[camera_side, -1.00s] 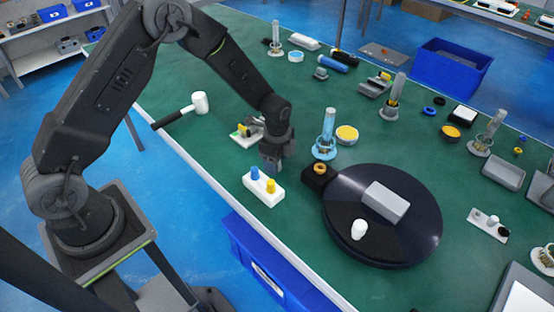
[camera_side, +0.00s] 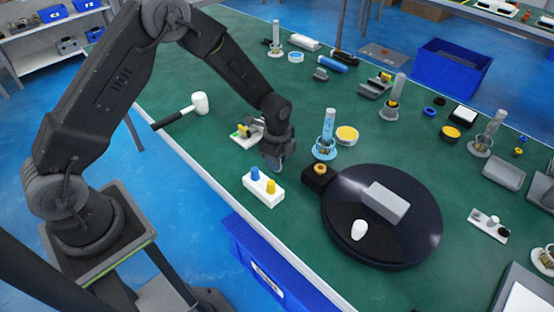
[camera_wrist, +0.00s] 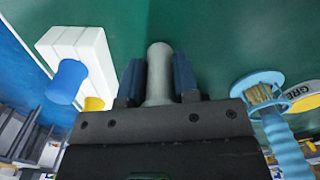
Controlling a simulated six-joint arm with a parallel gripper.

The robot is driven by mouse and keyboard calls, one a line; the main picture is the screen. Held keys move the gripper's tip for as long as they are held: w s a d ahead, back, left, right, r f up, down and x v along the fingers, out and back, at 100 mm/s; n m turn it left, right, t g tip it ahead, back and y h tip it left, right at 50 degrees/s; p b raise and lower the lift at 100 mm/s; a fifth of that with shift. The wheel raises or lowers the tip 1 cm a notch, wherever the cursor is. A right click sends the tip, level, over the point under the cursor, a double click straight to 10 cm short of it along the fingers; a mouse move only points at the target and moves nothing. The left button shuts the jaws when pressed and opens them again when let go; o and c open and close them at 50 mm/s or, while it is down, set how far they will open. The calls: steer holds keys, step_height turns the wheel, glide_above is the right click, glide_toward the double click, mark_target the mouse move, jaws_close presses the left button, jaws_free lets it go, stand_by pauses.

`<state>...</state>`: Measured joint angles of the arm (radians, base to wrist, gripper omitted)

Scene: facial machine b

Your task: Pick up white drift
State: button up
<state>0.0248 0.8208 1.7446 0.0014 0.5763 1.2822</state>
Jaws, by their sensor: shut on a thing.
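My gripper (camera_side: 274,163) is just behind the white block (camera_side: 263,192), above the green bench. In the wrist view, its two blue fingers (camera_wrist: 159,76) are shut on a pale round rod, the white drift (camera_wrist: 159,60), which points away from the wrist. The drift cannot be made out in the side view. The white block holds a blue peg (camera_side: 255,173) and a yellow peg (camera_side: 271,187). It also shows at the left of the wrist view (camera_wrist: 97,52), apart from the fingers.
A dark round turntable (camera_side: 410,240) with a grey block (camera_side: 386,202) and a white knob (camera_side: 358,230) is to the right. A white-headed mallet (camera_side: 200,104) lies left. A blue bin (camera_side: 450,70) is far back.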

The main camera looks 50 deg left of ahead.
steer(key=r, duration=0.2)
steer(key=a+r, duration=0.1)
steer(key=r, duration=0.1)
steer(key=shift+s+a+r, duration=0.1)
steer(key=shift+s+r, duration=0.1)
steer(key=shift+r, duration=0.15)
steer(key=s+a+r, duration=0.1)
steer(key=a+r, duration=0.1)
steer(key=a, duration=0.1)
steer(key=s+a+r, duration=0.2)
steer(key=a, duration=0.1)
steer(key=s+a+r, duration=0.1)
steer(key=a+r, duration=0.1)
steer(key=a, duration=0.1)
steer(key=shift+s+a, duration=0.15)
steer(key=shift+a, duration=0.15)
stand_by(1.5)
steer(key=w+d+m, duration=0.2)
steer(key=w+d, duration=0.1)
steer(key=d, duration=0.4)
steer(key=w+d+r+m, duration=0.1)
steer(key=w+d+m, duration=0.1)
steer(key=d, duration=0.5)
steer(key=w+d+m, duration=0.2)
steer(key=w+d, duration=0.2)
steer(key=d, duration=0.3)
steer(key=shift+w+d+r, duration=0.35)
steer(key=shift+d+r, duration=0.05)
steer(key=shift+f, duration=0.1)
steer(key=shift+f, duration=3.15)
